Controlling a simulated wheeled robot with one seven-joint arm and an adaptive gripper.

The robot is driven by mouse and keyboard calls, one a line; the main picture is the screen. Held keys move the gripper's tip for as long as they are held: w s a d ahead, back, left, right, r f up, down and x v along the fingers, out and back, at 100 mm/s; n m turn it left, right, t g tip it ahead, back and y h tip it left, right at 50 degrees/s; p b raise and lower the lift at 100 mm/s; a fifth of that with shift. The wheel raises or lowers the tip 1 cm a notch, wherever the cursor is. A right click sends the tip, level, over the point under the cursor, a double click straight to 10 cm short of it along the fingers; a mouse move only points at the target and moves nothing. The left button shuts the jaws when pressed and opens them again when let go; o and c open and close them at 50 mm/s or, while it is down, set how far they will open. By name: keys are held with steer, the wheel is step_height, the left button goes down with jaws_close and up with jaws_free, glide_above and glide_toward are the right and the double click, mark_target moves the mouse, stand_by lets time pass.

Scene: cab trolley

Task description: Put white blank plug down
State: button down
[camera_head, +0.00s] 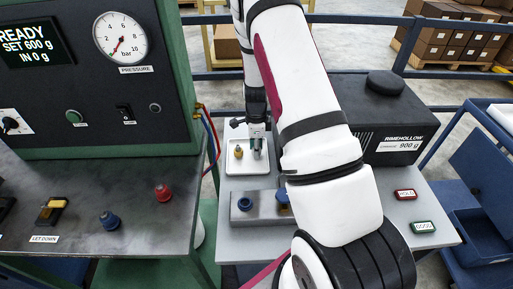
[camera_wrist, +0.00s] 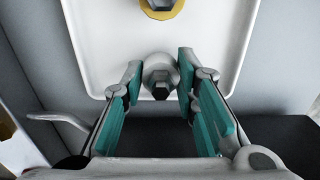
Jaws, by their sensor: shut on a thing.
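My gripper (camera_head: 257,132) points down over the white tray (camera_head: 233,168) on the grey trolley top. In the wrist view my gripper (camera_wrist: 158,88) has its teal-padded fingers on both sides of the white blank plug (camera_wrist: 159,69), shut on it. The plug is pale and round with a dark hex end. The tray (camera_wrist: 100,50) lies beneath it, and the plug is over the tray's near part. I cannot tell whether the plug touches the tray floor. In the head view the plug is mostly hidden by the fingers.
A yellow plug (camera_head: 238,152) stands in the tray, left of my gripper; its yellow ring shows in the wrist view (camera_wrist: 163,12). A grey block (camera_head: 262,213) with blue fittings sits in front of the tray. A black scale box (camera_head: 388,115) stands right; the gauge panel (camera_head: 90,75) stands left.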

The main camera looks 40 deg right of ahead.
steer(key=shift+f, duration=0.1)
steer(key=c, duration=1.3)
jaws_free()
steer(key=s+a+r+n+t, duration=0.1)
steer(key=a+r+n, duration=0.2)
steer(key=r, duration=0.8)
steer(key=s+a+r+n, duration=0.1)
steer(key=a+r+n, duration=0.15)
steer(key=r, duration=0.85)
steer(key=s+a+r+n+t, duration=0.1)
steer(key=s+a+r+n, duration=0.3)
steer(key=s+n, duration=0.2)
steer(key=s+a+r+n+t, duration=0.1)
steer(key=s+a+r+n, duration=0.4)
steer(key=s+n, duration=0.2)
steer(key=s+a+r+n+t+b, duration=0.1)
steer(key=s+a+r+n+t, duration=0.1)
steer(key=s+a+r+n, duration=0.3)
steer(key=shift+s+a+r+n, duration=0.15)
steer(key=shift+s+n, duration=0.2)
steer(key=shift+s, duration=0.6)
steer(key=shift+s+r+n, duration=0.1)
steer(key=shift+s+n, duration=0.2)
steer(key=shift+s, duration=0.65)
